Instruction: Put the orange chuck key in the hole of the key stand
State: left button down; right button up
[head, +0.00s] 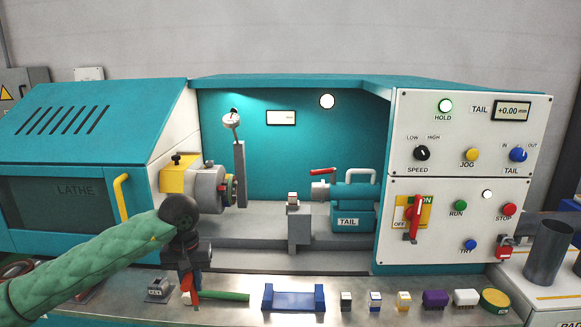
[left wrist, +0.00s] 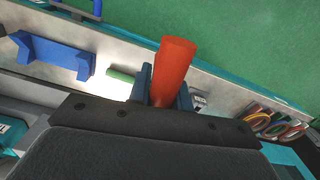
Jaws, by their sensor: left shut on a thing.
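The orange chuck key (head: 191,284) is held by my left gripper (head: 187,277), low over the front shelf. In the left wrist view the key (left wrist: 174,66) stands out between the two fingers of my left gripper (left wrist: 164,94), which are shut on it. The key stand (head: 158,289), a small grey block with a KEY label, sits on the shelf just left of the gripper, apart from the key. In the left wrist view a small labelled piece of it (left wrist: 200,100) shows beside the finger. Its hole is too small to make out. My right gripper is not in view.
A blue cradle (head: 293,298) and several small blocks line the shelf to the right. The teal lathe (head: 290,83) stands behind. Coloured rings (left wrist: 275,122) lie at the right in the left wrist view.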

pick_arm(q)
jog(key=s+d+f, duration=0.2)
jog(key=s+f, duration=0.1)
jog(key=f, duration=0.5)
jog(key=s+d+f+m, duration=0.1)
jog(key=s+f, duration=0.2)
jog(key=f, duration=0.4)
jog(key=shift+d+f, duration=0.35)
jog(key=shift+d, duration=0.05)
jog(key=shift+w+r, duration=0.1)
